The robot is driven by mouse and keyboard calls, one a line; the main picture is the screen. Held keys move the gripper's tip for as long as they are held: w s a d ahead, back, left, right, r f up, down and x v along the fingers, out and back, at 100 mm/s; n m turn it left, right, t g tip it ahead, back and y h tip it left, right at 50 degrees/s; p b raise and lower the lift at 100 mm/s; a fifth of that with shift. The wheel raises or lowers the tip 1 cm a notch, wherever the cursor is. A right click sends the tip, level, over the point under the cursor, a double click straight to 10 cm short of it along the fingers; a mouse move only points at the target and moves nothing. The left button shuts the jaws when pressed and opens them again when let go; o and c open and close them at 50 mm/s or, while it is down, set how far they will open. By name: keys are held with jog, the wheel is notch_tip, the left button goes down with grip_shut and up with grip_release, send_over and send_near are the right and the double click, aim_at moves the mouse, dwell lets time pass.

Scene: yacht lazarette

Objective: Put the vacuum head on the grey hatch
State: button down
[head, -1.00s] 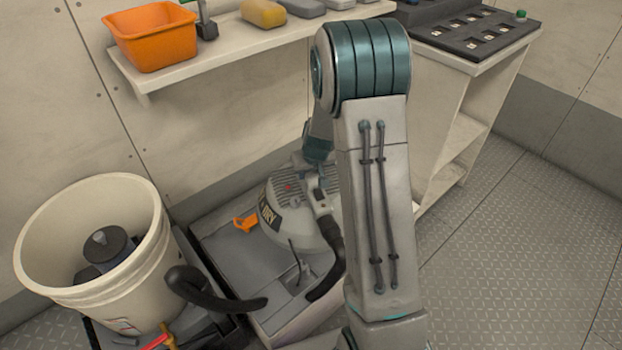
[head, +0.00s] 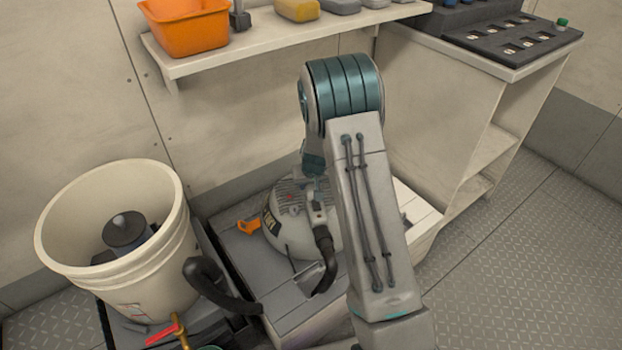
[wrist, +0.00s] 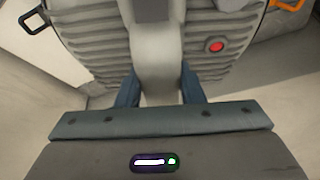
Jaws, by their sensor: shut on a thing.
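The vacuum head (head: 285,225) is a grey ribbed dome with a dark label, a red button and an orange latch (head: 249,227). My gripper (wrist: 160,88) is shut on its grey top handle (wrist: 155,55), with a blue finger on each side in the wrist view. In the head view my arm hides the gripper and the dome's right side. The vacuum head is over the grey hatch (head: 240,255), the flat top of a low locker by the wall. I cannot tell whether it touches the hatch.
A white bucket (head: 150,285) with a dark part (head: 128,230) inside stands left of the hatch, with a black hose (head: 215,285) beside it. A shelf (head: 270,42) with an orange bin (head: 187,25) is above. Patterned floor (head: 510,260) lies clear at right.

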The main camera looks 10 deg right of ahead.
jog(key=shift+w, duration=0.1)
jog(key=c, duration=1)
grip_release()
jog(key=shift+f, duration=0.1)
jog(key=shift+o, duration=0.2)
jog(key=p+v, duration=0.4)
jog(key=v, duration=0.8)
jog(key=s+r+g, duration=0.1)
jog(key=s+r, duration=0.3)
jog(key=s, duration=0.6)
jog(key=s+r+g, duration=0.1)
jog(key=s+r, duration=0.4)
jog(key=s, duration=0.4)
jog(key=s+a+r+g, duration=0.1)
jog(key=s+r, duration=0.4)
jog(key=s, duration=0.5)
jog(key=shift+s+b, duration=0.3)
